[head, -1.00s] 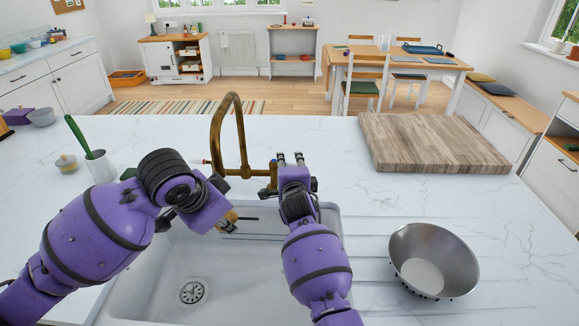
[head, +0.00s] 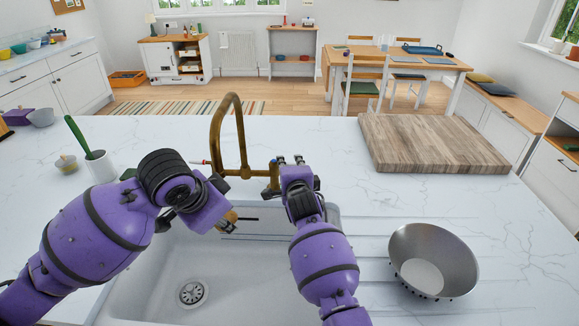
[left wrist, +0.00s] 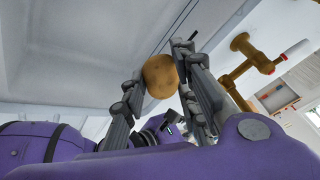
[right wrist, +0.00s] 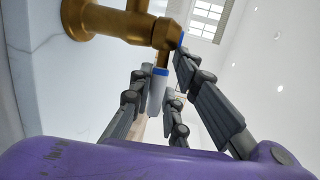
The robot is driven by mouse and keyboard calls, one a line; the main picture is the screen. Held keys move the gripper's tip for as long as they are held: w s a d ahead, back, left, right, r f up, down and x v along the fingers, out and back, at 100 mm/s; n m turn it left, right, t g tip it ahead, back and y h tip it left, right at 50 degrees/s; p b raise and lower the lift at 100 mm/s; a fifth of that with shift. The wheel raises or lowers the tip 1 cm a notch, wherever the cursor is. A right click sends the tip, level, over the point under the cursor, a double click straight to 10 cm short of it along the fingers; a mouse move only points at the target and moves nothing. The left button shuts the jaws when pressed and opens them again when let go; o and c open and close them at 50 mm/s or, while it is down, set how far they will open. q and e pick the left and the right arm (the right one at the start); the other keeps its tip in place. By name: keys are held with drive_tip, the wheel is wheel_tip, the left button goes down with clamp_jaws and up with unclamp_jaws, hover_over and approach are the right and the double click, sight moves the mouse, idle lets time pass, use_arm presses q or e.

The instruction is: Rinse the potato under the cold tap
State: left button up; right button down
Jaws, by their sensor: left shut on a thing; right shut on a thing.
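The brown potato (left wrist: 160,76) is between the fingers of my left gripper (left wrist: 161,82), which is shut on it. In the head view the potato (head: 231,216) shows only partly below my purple wrist, over the sink (head: 150,275). The brass tap (head: 241,150) arches above the sink's back edge. My right gripper (right wrist: 158,98) is shut around the cold tap's handle (right wrist: 157,92), pale with a blue band, on the tap's right side. No water stream shows in these views.
A metal colander (head: 432,262) stands on the ridged drainer right of the sink. A wooden board (head: 430,143) lies behind it. A white pot (head: 100,167) with a green-handled tool stands at left. The counter between is clear.

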use_arm(q)
drive_tip(key=shift+f, duration=0.1)
use_arm(e)
drive_tip(key=shift+w+d+f+n+g+y, duration=0.1)
drive_tip(key=shift+w+f+n+g+y, duration=0.1)
drive_tip(key=shift+n+y, duration=0.45)
drive_tip(key=shift+w+d+f+n+g+y, duration=0.1)
drive_tip(key=shift+w+n+y, duration=0.1)
drive_tip(key=shift+n+y, duration=0.4)
drive_tip(key=shift+a+y, duration=0.1)
drive_tip(key=shift+y, duration=0.35)
drive_tip(key=shift+f+g, duration=0.1)
drive_tip(key=shift+g, duration=0.2)
drive_tip(key=c, duration=1.7)
unclamp_jaws()
drive_tip(key=shift+w+r, duration=0.1)
drive_tip(key=shift+r, duration=0.1)
drive_tip(key=v, duration=1.2)
drive_tip(key=shift+f, duration=0.15)
